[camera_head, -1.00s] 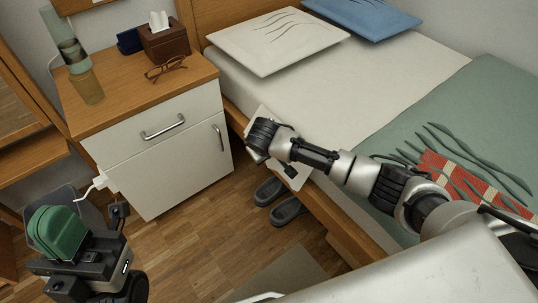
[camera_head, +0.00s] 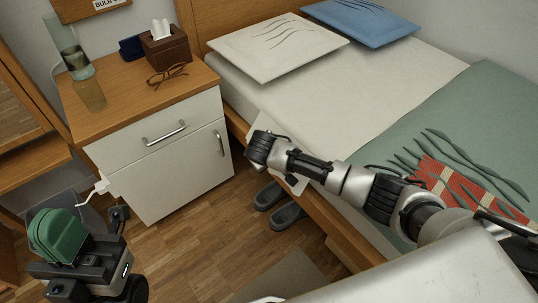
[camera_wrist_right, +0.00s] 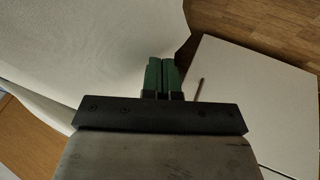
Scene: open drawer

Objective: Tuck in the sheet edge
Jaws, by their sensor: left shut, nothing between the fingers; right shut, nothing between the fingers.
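The bed's white sheet (camera_head: 335,100) covers the mattress. A loose white flap (camera_head: 259,122) of its edge hangs over the wooden side rail, partly hidden behind my right arm. My right gripper is at this bed side; its fingertips are hidden in the head view. In the right wrist view, its green fingers (camera_wrist_right: 162,76) are closed together, with nothing visible between them. The sheet (camera_wrist_right: 95,45) fills the upper left there, beside and behind the fingers; contact cannot be told. My left gripper (camera_head: 58,234), green-fingered and shut, is at the lower left, away from the bed.
A white-fronted nightstand (camera_head: 160,165) stands close beside the bed, with a tissue box (camera_head: 165,48), glasses (camera_head: 168,74) and a vase on top. Slippers (camera_head: 287,215) lie on the floor below the rail. A green blanket (camera_head: 485,105) and pillows (camera_head: 277,43) are on the bed.

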